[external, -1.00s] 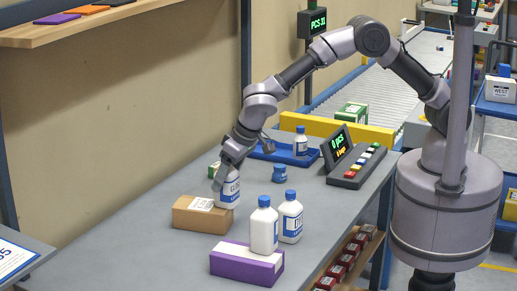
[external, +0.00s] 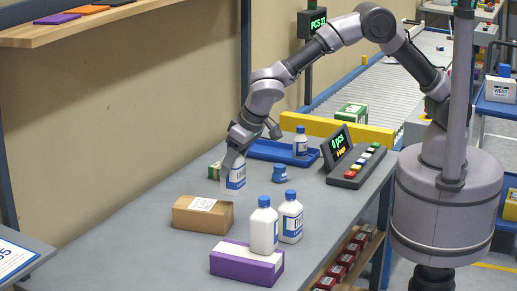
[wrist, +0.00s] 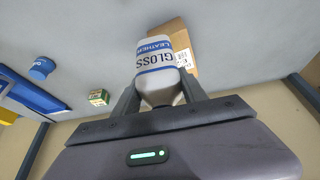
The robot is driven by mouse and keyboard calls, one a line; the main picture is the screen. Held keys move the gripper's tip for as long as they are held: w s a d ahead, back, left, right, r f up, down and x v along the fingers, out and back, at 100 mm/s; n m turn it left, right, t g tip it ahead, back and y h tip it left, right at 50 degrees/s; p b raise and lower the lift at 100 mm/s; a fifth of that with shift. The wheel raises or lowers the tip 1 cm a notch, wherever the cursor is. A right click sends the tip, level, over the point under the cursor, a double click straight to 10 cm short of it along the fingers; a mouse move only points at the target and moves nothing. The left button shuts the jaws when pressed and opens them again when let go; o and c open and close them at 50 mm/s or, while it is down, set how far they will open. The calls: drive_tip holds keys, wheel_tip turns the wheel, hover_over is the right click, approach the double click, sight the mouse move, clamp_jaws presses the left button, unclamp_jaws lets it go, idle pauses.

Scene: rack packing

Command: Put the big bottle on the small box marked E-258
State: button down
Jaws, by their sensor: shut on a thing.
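My gripper (external: 236,148) is shut on a white bottle with a blue label (external: 235,177). In the wrist view the bottle (wrist: 157,62) reads "LEATHER GLOSS" and sits between the fingers. It is behind and right of a brown box (external: 190,218), apart from it in the external view; its exact height above the table is unclear. The brown box has a white label on top, too small to read; part of it (wrist: 170,30) shows behind the bottle in the wrist view. A purple box (external: 240,265) stands nearer the front, with a white blue-capped bottle (external: 263,232) upright on it.
Another white bottle (external: 290,222) stands just right of the purple box. A small blue jar (external: 279,174), a green box (external: 214,171) and a blue tray (external: 268,152) holding a bottle (external: 300,146) are farther back. A display with buttons (external: 358,168) is at right. The table's left front is clear.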

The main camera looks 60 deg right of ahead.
drive_tip(key=s+d+r, duration=0.2)
drive_tip(key=s+d, duration=0.5)
drive_tip(key=s, duration=0.5)
drive_tip(key=w+a, duration=0.2)
drive_tip(key=w, duration=0.2)
drive_tip(key=w+a+f, duration=0.1)
drive_tip(key=w+a, duration=0.2)
drive_tip(key=w, duration=0.1)
drive_tip(key=w+a+f, duration=0.1)
drive_tip(key=w+a, duration=0.1)
drive_tip(key=w, duration=0.3)
drive_tip(key=shift+a, duration=0.3)
drive_tip(key=f, duration=0.1)
drive_tip(key=f+b, duration=0.2)
drive_tip(key=shift+w+a+f, duration=0.2)
drive_tip(key=shift+w+f, duration=0.05)
drive_tip(key=shift+f, duration=0.1)
drive_tip(key=shift+r, duration=0.1)
drive_tip(key=c, duration=0.6)
unclamp_jaws()
